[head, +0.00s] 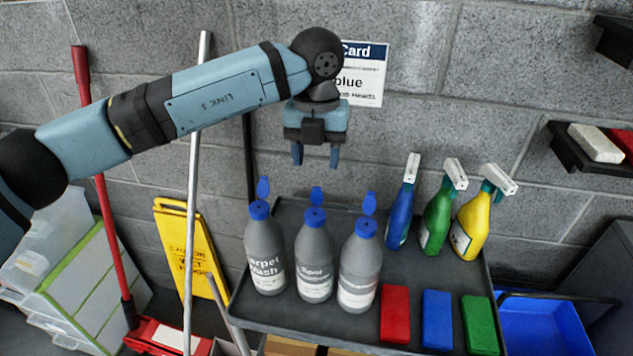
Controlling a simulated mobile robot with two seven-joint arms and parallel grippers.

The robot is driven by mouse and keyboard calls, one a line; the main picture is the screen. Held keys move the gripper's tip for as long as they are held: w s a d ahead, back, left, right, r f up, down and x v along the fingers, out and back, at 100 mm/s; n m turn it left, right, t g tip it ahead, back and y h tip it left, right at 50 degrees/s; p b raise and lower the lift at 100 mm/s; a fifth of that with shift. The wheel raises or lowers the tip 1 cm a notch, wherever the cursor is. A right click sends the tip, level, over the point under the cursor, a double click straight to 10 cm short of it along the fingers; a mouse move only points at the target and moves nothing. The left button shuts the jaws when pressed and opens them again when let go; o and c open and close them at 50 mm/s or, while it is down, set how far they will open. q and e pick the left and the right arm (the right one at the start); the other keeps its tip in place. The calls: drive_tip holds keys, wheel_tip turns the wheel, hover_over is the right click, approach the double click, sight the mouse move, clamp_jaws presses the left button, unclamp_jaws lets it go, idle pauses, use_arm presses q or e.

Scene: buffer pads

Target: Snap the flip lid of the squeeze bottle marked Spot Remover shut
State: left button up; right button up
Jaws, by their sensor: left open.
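Three grey squeeze bottles with blue caps stand upright on the dark tray top, each with its blue flip lid standing open. The left bottle (266,252) reads Carpet Wash. The middle bottle (314,258) has a two-line label that is hard to read; it may be the Spot Remover. The right bottle (360,270) has a one-line label, too blurred to read. The middle bottle's raised lid (317,196) points up. My left gripper (316,160) is open and empty, fingers down, apart from and above the middle bottle. My right gripper is not in view.
Blue, green and yellow spray bottles (437,222) stand to the right on the tray top (262,327). Red, blue and green blocks (437,320) lie in front of them. A grey pole (194,180) and yellow sign (172,230) stand left. A block wall is behind.

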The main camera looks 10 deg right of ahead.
sight(317, 188)
use_arm(q)
wheel_tip(317, 188, down, 6)
drive_tip(key=shift+s+r+p, duration=0.1)
drive_tip(key=shift+p, duration=0.35)
drive_tip(key=shift+f, duration=0.75)
drive_tip(key=c, duration=1)
